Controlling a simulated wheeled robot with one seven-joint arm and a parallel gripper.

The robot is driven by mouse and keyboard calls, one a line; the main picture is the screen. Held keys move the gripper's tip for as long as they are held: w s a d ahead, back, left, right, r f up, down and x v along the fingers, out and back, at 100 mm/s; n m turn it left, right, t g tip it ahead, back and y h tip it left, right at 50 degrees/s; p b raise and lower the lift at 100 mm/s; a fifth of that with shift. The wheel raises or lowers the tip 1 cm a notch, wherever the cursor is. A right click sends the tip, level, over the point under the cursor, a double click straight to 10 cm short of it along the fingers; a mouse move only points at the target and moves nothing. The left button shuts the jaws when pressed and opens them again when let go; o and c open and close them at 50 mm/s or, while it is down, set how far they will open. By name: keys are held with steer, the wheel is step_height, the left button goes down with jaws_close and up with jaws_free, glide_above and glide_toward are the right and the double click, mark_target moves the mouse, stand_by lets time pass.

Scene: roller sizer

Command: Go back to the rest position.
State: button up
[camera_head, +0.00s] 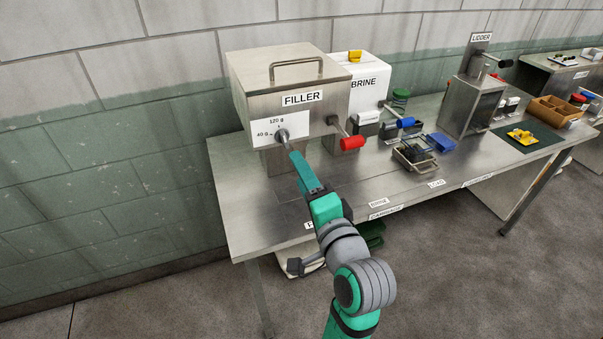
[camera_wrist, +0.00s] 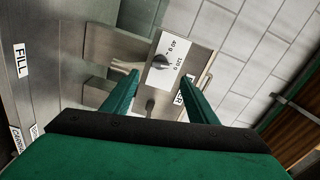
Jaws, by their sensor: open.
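My gripper (camera_head: 297,160) is at the end of my outstretched arm, in front of the steel filler box (camera_head: 258,95). In the wrist view, the two green fingers of my gripper (camera_wrist: 163,85) are spread apart with nothing held between them. A dark dial (camera_wrist: 160,62) on a white plate marked 40 g and 120 g lies beyond the fingertips. In the head view, the fingers point up at this dial (camera_head: 282,135) and overlap its lower side. I cannot tell whether they touch it.
The filler's red-handled lever (camera_head: 352,142) is just right of my gripper. The white brine box (camera_head: 368,75), a wire basket (camera_head: 415,156) and the lidder (camera_head: 472,105) stand further right on the steel table (camera_head: 262,222). The table's front left is mostly bare.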

steer(key=s+f+n+h, duration=0.15)
steer(key=s+f, duration=0.25)
steer(key=f, duration=0.4)
steer(key=s+d+f+n+g+h, duration=0.15)
steer(key=s+f, duration=0.25)
steer(key=f, duration=0.4)
steer(key=s+f+t+h, duration=0.15)
steer(key=s+f, duration=0.25)
steer(key=f, duration=0.4)
steer(key=s+a+f+n, duration=0.1)
steer(key=s+f+n, duration=0.1)
steer(key=s, duration=0.6)
steer(key=s+a+f+n+g, duration=0.1)
steer(key=s+n, duration=0.3)
steer(key=s, duration=0.5)
steer(key=s+a+f+n+h, duration=0.1)
steer(key=s+a+f+n, duration=0.1)
steer(key=s, duration=0.6)
steer(key=shift+s+a+f+n+g, duration=0.2)
steer(key=shift+f+n+g, duration=0.2)
steer(key=shift+f+n, duration=0.25)
